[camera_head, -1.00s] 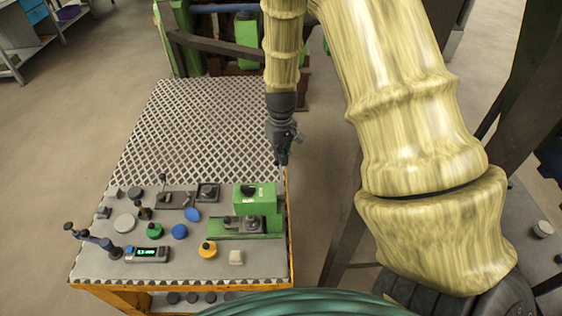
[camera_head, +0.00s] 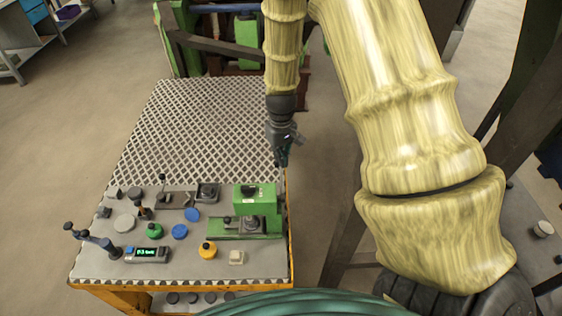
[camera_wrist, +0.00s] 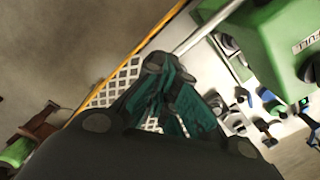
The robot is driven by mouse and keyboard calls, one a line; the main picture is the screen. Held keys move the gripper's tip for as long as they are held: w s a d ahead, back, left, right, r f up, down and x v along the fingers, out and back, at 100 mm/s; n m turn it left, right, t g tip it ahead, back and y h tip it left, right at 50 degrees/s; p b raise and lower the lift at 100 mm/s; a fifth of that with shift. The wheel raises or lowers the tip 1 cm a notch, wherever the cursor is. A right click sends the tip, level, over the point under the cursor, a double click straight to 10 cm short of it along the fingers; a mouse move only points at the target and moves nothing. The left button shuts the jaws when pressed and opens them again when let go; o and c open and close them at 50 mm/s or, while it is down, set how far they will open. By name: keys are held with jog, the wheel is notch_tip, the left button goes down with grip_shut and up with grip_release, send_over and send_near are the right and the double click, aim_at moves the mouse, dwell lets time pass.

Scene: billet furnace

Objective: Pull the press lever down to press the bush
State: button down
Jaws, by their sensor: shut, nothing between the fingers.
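The green press (camera_head: 256,199) stands at the right edge of the bench, and its green housing also shows in the wrist view (camera_wrist: 273,40). Its lever (camera_head: 283,185) is a thin pale rod on the press's right side; in the wrist view the rod (camera_wrist: 207,27) runs from the top down toward my fingertips. My gripper (camera_head: 283,160) is shut with nothing between the fingers, pointing down at the lever's upper end. In the wrist view my fingertips (camera_wrist: 170,70) overlap the rod's end; contact is not clear. I cannot make out the bush at the press's grey centre.
The bench's far mesh surface (camera_head: 200,120) is clear.

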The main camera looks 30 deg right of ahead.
jog(key=shift+s+f, duration=0.1)
jog(key=shift+f, duration=0.8)
dwell(1.0)
jog(key=shift+r, duration=0.15)
notch_tip(320, 180, up, 10)
jog(key=p, duration=0.7)
jog(key=shift+f, duration=0.25)
jog(key=shift+r, duration=0.1)
dwell(0.4)
notch_tip(320, 180, up, 5)
jog(key=shift+f, duration=0.1)
dwell(0.4)
dwell(0.4)
